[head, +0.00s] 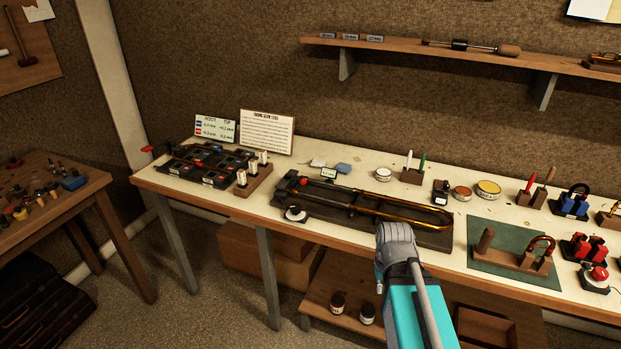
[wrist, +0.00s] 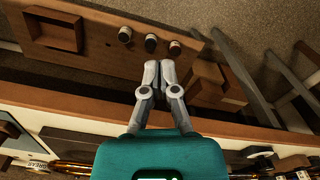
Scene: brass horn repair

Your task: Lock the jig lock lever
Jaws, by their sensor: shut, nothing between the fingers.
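The jig is a long dark base (head: 345,212) in the middle of the bench, with a brass tube slide (head: 400,213) lying along it. A small red knob (head: 303,181) shows at its left end. I cannot tell for sure whether this is the lock lever, or its position. My gripper (wrist: 159,64) is shut and empty in the wrist view, its fingers together. They point toward the lower shelf in that picture, away from the jig. In the head view my arm stands in front of the jig's right part; the fingertips cannot be made out there.
A dark tray rack (head: 205,165) stands left on the bench (head: 350,165). A green mat (head: 487,260) with a wooden stand lies right. Small jars (head: 337,301) sit on the lower shelf. A round white-topped item (head: 295,213) is at the jig's front left.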

